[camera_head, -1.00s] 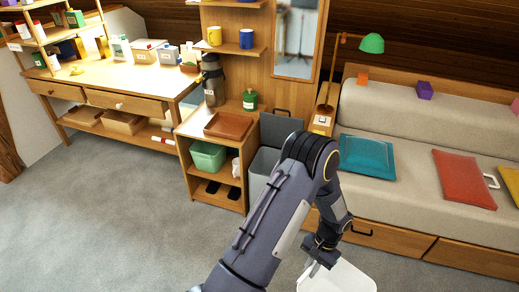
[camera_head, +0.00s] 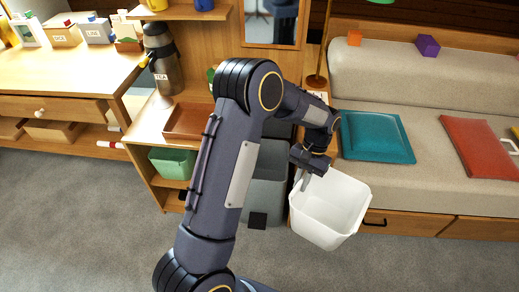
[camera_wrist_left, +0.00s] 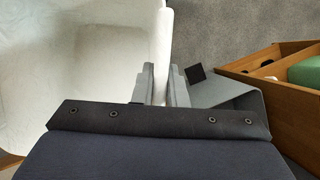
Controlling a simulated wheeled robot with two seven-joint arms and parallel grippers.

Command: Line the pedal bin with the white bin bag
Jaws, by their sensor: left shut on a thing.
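The white bin bag (camera_head: 336,215) hangs open-mouthed from my left gripper (camera_head: 304,179), to the right of the pedal bin. In the left wrist view, the gripper (camera_wrist_left: 160,88) is shut on the rim of the bag (camera_wrist_left: 70,75). The grey pedal bin (camera_head: 268,190) stands on the floor beside the shelf unit, with its black pedal (camera_head: 258,220) in front. My left arm hides much of its top. Part of the grey bin also shows in the left wrist view (camera_wrist_left: 225,92), right of the fingers. The bag is apart from the bin's mouth. My right gripper is out of view.
A wooden shelf unit (camera_head: 150,128) with a brown tray (camera_head: 188,121) and a green tub (camera_head: 172,163) stands left of the bin. A bench with a teal cushion (camera_head: 372,136) and drawers below is on the right. The carpet in front is clear.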

